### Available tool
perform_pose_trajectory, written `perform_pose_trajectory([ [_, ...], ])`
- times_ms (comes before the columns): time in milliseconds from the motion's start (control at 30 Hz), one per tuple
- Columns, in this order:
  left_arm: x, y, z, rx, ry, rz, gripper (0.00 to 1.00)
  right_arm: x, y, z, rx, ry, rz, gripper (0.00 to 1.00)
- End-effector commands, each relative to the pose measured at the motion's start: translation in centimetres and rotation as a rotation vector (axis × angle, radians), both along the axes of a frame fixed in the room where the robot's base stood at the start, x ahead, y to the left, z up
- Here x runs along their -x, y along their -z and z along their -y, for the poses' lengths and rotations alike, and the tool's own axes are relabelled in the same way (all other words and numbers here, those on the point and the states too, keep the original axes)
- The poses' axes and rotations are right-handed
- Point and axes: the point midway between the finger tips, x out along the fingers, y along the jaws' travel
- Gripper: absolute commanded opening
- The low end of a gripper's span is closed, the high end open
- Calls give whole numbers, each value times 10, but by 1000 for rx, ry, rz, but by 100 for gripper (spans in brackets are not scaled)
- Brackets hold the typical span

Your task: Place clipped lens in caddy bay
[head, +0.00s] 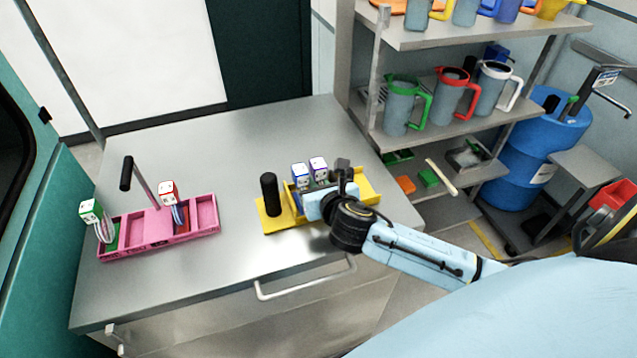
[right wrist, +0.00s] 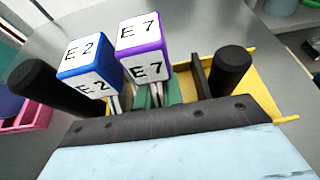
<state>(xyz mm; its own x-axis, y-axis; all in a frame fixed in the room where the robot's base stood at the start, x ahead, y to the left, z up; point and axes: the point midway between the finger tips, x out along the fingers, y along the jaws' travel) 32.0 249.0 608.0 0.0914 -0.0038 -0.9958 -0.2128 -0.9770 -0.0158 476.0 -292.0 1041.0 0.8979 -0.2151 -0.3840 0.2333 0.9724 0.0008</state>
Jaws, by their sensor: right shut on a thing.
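A yellow caddy (head: 366,190) stands on the steel bench, and its edge shows in the right wrist view (right wrist: 262,95). Two lettered cube tags stand over it: blue-edged E 2 (head: 300,172) (right wrist: 87,62) and purple-edged E 7 (head: 318,167) (right wrist: 144,48). Metal strips (right wrist: 157,94) run down from E 7 between green parts. My right gripper (head: 330,195) is at the caddy's front, shut on the E 7 clip as far as I can tell. The fingertips, the lens and the bay floor are hidden. My left gripper is not in view.
A black upright grip (head: 269,195) stands at the caddy's left end. A pink caddy (head: 150,247) with two clipped, tagged pieces is at the left. Bare bench lies between the caddies and behind them. A shelf rack (head: 440,130) with jugs stands at the right.

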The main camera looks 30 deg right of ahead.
Motion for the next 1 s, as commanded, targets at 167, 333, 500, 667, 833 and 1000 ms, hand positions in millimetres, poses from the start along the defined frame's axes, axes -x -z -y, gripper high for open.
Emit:
perform_pose_trajectory([
  [167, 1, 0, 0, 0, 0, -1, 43, 0, 1, 0, 1, 0, 0, 28],
  [333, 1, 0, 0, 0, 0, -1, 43, 0, 0, 0, 1, 0, 0, 31],
  [500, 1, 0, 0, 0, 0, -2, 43, 0, -2, 0, 0, 0, 1, 31],
  [667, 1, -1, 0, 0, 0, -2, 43, 14, -8, -3, 2, -2, -2, 31],
  [833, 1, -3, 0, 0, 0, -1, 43, 45, -21, -11, 1, -3, -2, 31],
  [1000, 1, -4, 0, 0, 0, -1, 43, 76, -35, -18, 0, -2, -1, 31],
])
